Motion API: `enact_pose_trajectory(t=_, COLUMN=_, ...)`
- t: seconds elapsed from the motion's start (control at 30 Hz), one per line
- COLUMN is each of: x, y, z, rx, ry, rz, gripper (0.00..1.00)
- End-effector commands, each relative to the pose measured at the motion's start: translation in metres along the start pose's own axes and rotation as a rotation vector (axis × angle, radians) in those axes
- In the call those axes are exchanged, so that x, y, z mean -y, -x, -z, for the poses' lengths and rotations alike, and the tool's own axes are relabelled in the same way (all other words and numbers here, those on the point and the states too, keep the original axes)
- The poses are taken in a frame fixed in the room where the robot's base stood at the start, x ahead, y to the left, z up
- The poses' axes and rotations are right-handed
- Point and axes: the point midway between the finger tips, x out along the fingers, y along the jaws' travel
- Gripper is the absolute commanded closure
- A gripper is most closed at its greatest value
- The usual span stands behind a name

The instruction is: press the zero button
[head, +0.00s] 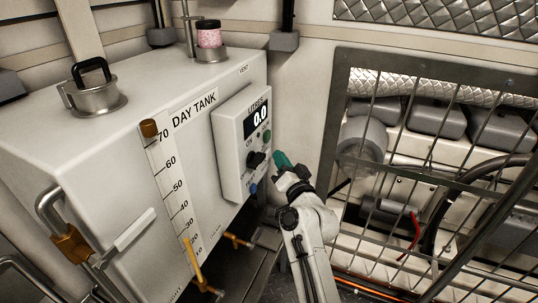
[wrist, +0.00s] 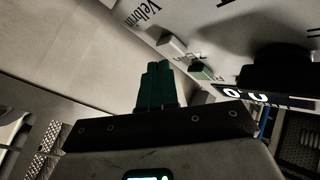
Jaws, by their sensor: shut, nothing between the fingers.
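The control box (head: 240,140) is a pale upright panel on the side of the day tank. Its dark display (head: 257,119) reads 0.0. Below the display are a black knob (head: 256,159), a green button (head: 266,136) and a blue button (head: 253,188). My gripper (head: 281,159) has teal fingers, shut and empty, just right of the panel near the green button and knob. I cannot tell whether it touches the panel. In the wrist view the shut fingers (wrist: 155,86) point up the picture.
The white day tank (head: 130,150) fills the left, with a level scale (head: 172,190) and a capped filler (head: 93,97). A pink jar (head: 209,36) stands on the vent. A metal grille (head: 430,170) guards machinery at right, close to my arm.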

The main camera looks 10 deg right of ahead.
Motion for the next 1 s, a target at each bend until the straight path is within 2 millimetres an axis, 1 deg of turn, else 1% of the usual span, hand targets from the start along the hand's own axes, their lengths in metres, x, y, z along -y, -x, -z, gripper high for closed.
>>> enact_pose_trajectory(t=0.1, x=-0.002, y=0.003, z=0.002, rx=0.000, ry=0.000, rz=0.000, gripper=1.00)
enact_pose_trajectory(t=0.47, x=-0.004, y=0.005, z=0.004, rx=-0.001, ry=0.001, rz=0.000, gripper=1.00)
enact_pose_trajectory(t=0.83, x=-0.022, y=0.028, z=0.019, rx=-0.002, ry=0.001, rz=-0.002, gripper=1.00)
enact_pose_trajectory(t=1.0, x=-0.027, y=0.036, z=0.026, rx=-0.002, ry=0.001, rz=0.000, gripper=1.00)
